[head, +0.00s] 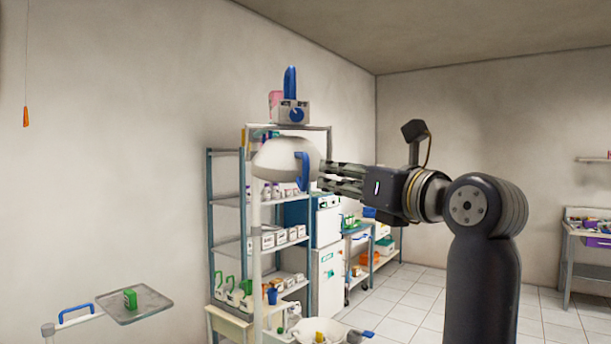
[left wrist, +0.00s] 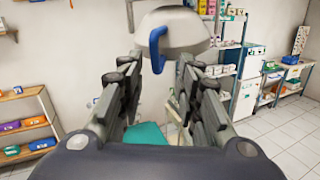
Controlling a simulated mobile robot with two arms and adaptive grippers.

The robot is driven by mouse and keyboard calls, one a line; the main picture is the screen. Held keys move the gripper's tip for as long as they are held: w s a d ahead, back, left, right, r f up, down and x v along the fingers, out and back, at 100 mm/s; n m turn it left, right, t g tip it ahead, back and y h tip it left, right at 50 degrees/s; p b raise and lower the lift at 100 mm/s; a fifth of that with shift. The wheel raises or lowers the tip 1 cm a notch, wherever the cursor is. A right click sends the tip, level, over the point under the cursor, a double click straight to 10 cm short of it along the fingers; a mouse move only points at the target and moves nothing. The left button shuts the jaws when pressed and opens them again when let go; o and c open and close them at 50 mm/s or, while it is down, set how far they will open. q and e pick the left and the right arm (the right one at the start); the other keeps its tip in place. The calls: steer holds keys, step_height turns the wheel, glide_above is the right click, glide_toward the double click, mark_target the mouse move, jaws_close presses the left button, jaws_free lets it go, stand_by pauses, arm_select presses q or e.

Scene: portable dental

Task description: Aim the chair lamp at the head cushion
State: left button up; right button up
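The chair lamp has a white dome head (head: 280,157) with a blue loop handle (head: 303,172) on its side facing my gripper. My left gripper (head: 325,177) is beside the handle, fingers pointing at it. In the left wrist view the lamp head (left wrist: 185,32) is at the top, and the handle (left wrist: 156,50) hangs at the gap between the spread fingertips of my left gripper (left wrist: 158,64). The fingers look open, not closed on the handle. A teal padded surface (left wrist: 146,133) shows below between the fingers; I cannot tell if it is the head cushion. My right gripper is out of view.
A pale lamp post (head: 256,250) stands below the lamp head. A shelf rack (head: 228,201) with bottles and boxes is behind it. A grey tray (head: 150,309) with a green item is at lower left. Tiled floor (head: 400,305) is clear at right.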

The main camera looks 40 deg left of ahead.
mark_target(308, 169)
arm_select(q)
steer(key=shift+n+t+h, duration=0.4)
steer(key=shift+t+h, duration=0.1)
steer(key=shift+h, duration=0.1)
steer(key=p+x, duration=0.1)
steer(key=x, duration=0.2)
steer(key=s+p+x, duration=0.1)
steer(key=x, duration=0.2)
steer(key=r+p+x, duration=0.1)
steer(key=x, duration=0.2)
steer(key=shift+s+a, duration=0.2)
steer(key=shift+a, duration=0.25)
steer(key=shift+w+a+f+p, duration=0.1)
steer(key=shift+w+a+p, duration=0.05)
steer(key=shift+a+p, duration=0.2)
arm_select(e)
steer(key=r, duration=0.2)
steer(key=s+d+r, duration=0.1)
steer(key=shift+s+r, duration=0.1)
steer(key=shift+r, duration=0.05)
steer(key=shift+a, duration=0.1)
arm_select(q)
jaws_close()
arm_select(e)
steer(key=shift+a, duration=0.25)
